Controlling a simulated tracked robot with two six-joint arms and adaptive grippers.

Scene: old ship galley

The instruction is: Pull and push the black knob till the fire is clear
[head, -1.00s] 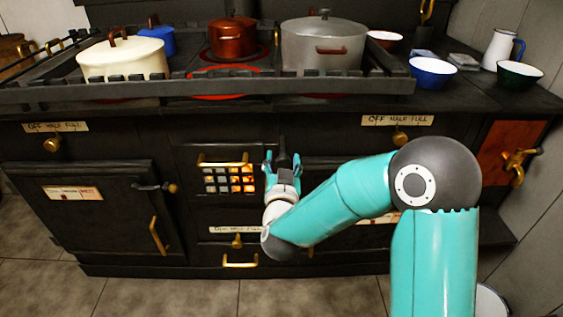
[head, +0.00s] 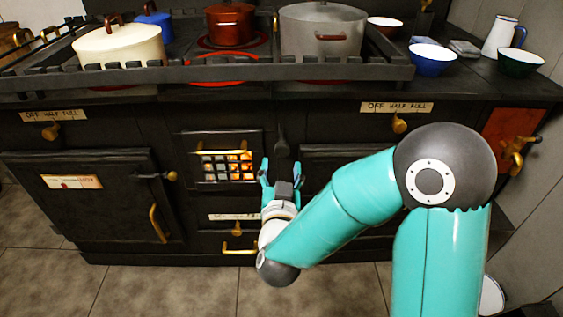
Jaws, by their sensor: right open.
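The black knob (head: 282,146) sits on the dark stove front, just right of the fire grate (head: 228,166). The grate glows orange and yellow behind its bars, brightest at the right side. My right gripper (head: 281,170) is open and empty, with its teal fingers apart and pointing at the stove. In the picture its fingertips lie just below the knob, with the knob's lower end near the gap between them. I cannot tell if they touch. My left gripper is out of view.
A cream pot (head: 120,46), a copper pot (head: 230,24) and a grey pot (head: 322,30) stand behind the stove rail (head: 200,73). Bowls and a white jug (head: 501,37) stand at the right. Brass handles stick out from the stove front.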

